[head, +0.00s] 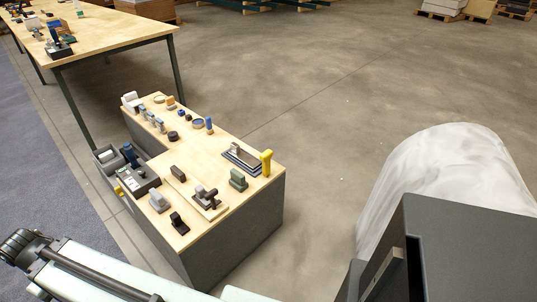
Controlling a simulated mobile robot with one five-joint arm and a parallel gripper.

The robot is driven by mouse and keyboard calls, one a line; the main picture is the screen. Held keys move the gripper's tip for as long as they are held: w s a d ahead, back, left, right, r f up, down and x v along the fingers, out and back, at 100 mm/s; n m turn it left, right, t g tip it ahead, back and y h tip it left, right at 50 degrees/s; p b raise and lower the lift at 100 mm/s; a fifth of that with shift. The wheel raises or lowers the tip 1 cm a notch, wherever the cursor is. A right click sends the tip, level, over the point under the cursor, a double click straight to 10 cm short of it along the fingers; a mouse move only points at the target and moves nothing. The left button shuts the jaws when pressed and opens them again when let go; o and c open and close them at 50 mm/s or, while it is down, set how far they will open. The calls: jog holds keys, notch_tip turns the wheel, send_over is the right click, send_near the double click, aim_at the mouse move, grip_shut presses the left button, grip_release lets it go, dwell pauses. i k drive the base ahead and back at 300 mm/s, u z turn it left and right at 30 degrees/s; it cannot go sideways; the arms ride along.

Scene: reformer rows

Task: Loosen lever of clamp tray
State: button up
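Several small fixtures stand on a light wooden bench top with grey sides (236,240). Which one is the clamp tray is too small to tell for sure. A dark tray-like block (139,182) with an upright dark blue handle (130,155) sits at the bench's left edge. Lever positions cannot be made out. My gripper is not in view.
A yellow upright piece (266,163) stands at the bench's right corner. A long wooden table (110,33) with dark legs stands behind at left. A white-wrapped bulk (450,175) and a dark grey box (465,255) fill the lower right. Concrete floor (310,90) is open between.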

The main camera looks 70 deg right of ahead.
aim_at(265, 157)
jog(key=i, duration=0.3)
jog(key=z, duration=1.3)
